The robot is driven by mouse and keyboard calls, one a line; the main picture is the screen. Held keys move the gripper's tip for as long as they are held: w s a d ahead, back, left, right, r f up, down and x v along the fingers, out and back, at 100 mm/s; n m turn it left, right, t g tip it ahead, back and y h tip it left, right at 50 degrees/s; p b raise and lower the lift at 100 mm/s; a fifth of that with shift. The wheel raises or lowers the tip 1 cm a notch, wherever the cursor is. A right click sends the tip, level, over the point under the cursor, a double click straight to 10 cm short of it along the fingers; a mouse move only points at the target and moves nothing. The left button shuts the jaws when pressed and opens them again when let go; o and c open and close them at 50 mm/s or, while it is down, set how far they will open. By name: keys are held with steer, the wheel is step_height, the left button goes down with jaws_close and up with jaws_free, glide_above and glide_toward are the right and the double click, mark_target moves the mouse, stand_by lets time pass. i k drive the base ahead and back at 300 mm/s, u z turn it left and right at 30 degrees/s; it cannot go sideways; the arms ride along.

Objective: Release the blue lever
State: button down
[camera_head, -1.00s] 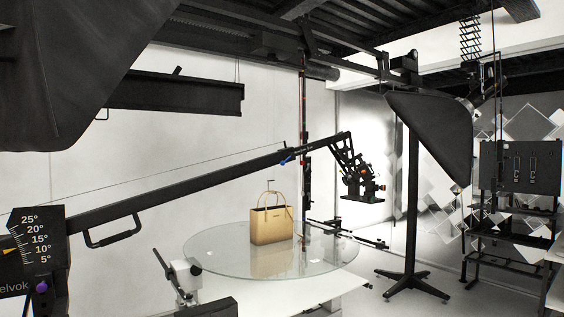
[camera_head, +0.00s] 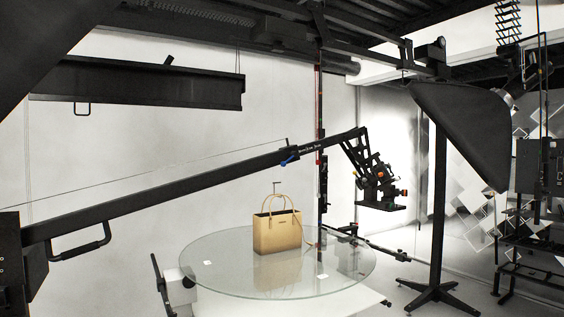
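The blue lever (camera_head: 289,160) is a small blue piece on the long black boom (camera_head: 170,195), near the boom's far end. It sits just left of the thin upright pole, and its exact position is too small to tell. The boom slopes up from lower left to right and carries a black camera rig (camera_head: 378,185) at its end. I cannot make out my gripper in this view, and nothing is seen touching the lever.
A round glass turntable (camera_head: 215,270) bears a tan handbag (camera_head: 277,232) below the boom. A black softbox (camera_head: 462,130) hangs at right beside a stand with a floor base (camera_head: 438,293). A dark beam-like panel (camera_head: 150,90) hangs at upper left.

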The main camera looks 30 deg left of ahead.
mark_target(293, 154)
steer(key=u, duration=0.2)
steer(key=i, duration=0.9)
steer(key=u, duration=0.7)
steer(key=i, duration=0.6)
steer(key=u, duration=1.05)
steer(key=i, duration=0.85)
steer(key=u, duration=0.55)
